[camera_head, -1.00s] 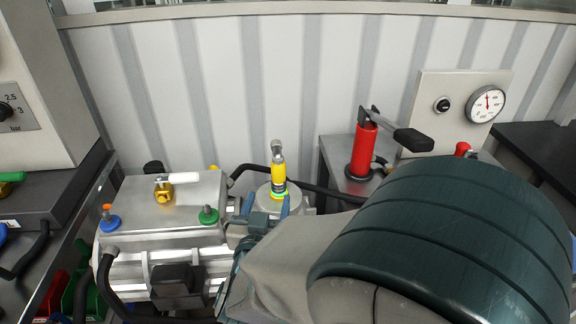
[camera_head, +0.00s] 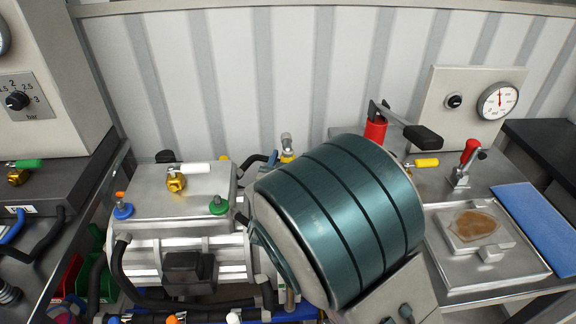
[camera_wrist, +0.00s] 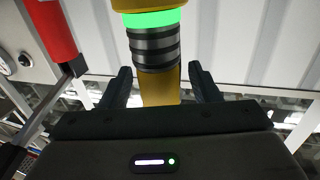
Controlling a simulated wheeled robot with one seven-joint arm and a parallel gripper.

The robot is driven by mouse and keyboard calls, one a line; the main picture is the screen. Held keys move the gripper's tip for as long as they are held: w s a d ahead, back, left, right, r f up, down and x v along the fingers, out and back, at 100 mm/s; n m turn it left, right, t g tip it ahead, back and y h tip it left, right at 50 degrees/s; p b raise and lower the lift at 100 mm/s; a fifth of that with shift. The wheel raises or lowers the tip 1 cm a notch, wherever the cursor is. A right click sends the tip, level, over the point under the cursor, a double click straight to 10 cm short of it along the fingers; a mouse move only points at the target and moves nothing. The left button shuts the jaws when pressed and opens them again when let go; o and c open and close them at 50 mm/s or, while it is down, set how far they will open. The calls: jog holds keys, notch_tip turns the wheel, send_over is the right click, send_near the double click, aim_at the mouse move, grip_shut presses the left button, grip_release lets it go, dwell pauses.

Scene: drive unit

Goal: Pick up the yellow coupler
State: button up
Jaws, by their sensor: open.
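The yellow coupler (camera_head: 287,157) stands behind my arm in the head view. Only its metal tip and a bit of yellow show there. In the wrist view, the yellow coupler (camera_wrist: 159,88) shows large, with a ridged grey-black band and a glowing green ring. My gripper (camera_wrist: 160,88) is open, with one dark finger on each side of the coupler's yellow part. Small gaps show between the fingers and the coupler. The gripper is hidden behind my teal arm link in the head view.
The coupler stands by a silver drive unit (camera_head: 170,240) with a white-handled valve (camera_head: 190,168). A red hand pump (camera_head: 375,131) is close on the right; it also shows in the wrist view (camera_wrist: 52,32). A metal tray (camera_head: 445,265) and pressure gauge (camera_head: 498,101) are farther right.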

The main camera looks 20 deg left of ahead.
jog(key=shift+w+a, duration=0.1)
jog(key=shift+w, duration=0.35)
jog(key=c, duration=1.2)
jog(key=shift+r, duration=0.2)
jog(key=shift+r, duration=0.6)
jog(key=w+d+r, duration=0.2)
jog(key=d+r, duration=0.1)
jog(key=w+d+r+b, duration=0.1)
jog(key=w+d+r, duration=0.1)
jog(key=d+r, duration=0.1)
jog(key=w+d+r+b, duration=0.1)
jog(key=w+d+r, duration=0.1)
jog(key=d+r, duration=0.1)
jog(key=shift+d+r, duration=0.25)
jog(key=shift+d, duration=0.2)
